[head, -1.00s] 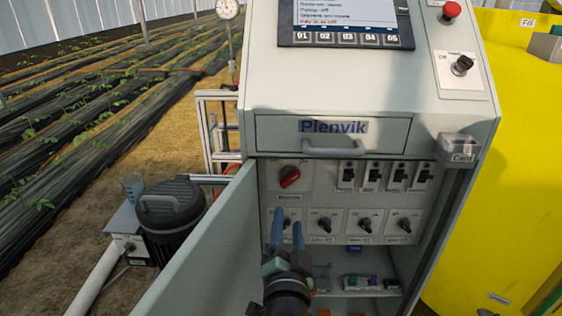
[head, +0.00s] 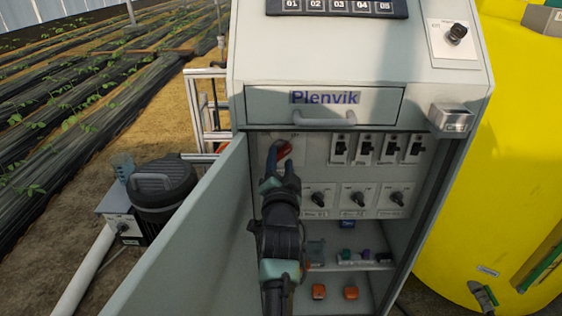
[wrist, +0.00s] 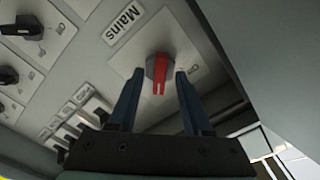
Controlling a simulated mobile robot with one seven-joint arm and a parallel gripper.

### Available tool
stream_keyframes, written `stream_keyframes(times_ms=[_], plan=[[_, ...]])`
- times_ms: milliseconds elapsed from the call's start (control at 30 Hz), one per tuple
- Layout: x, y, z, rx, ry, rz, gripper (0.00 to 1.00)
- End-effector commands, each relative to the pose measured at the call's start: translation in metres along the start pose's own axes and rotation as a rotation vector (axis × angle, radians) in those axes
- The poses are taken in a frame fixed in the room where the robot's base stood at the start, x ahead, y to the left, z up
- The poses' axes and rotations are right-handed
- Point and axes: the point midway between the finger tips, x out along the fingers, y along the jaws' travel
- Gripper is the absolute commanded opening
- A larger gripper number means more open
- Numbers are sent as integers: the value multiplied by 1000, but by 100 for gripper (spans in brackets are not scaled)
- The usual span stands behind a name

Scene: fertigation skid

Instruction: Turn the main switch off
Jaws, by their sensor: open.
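The main switch is a red rotary knob (head: 284,152) on a pale plate inside the open cabinet, at upper left. In the wrist view the red knob (wrist: 159,70) sits beside a label reading "Mains". My gripper (head: 279,161) is in front of the knob and partly hides it in the head view. In the wrist view my gripper (wrist: 158,76) is open, with one dark finger on each side of the knob. Small gaps show between fingers and knob; I cannot tell whether a fingertip touches the panel.
The open cabinet door (head: 190,235) stands close left of my arm. Breakers (head: 364,149) line the panel to the right, with black rotary switches (head: 357,199) below. A drawer (head: 325,106) is above. Shelves with small parts lie below. A yellow tank (head: 510,170) stands at right.

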Motion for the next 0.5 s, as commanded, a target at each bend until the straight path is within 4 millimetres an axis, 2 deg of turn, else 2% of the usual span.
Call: stream_keyframes(times_ms=[133,433,500], plan=[[6,0,-1,0,1,0,50],[7,0,-1,0,1,0,50],[7,0,-1,0,1,0,37]])
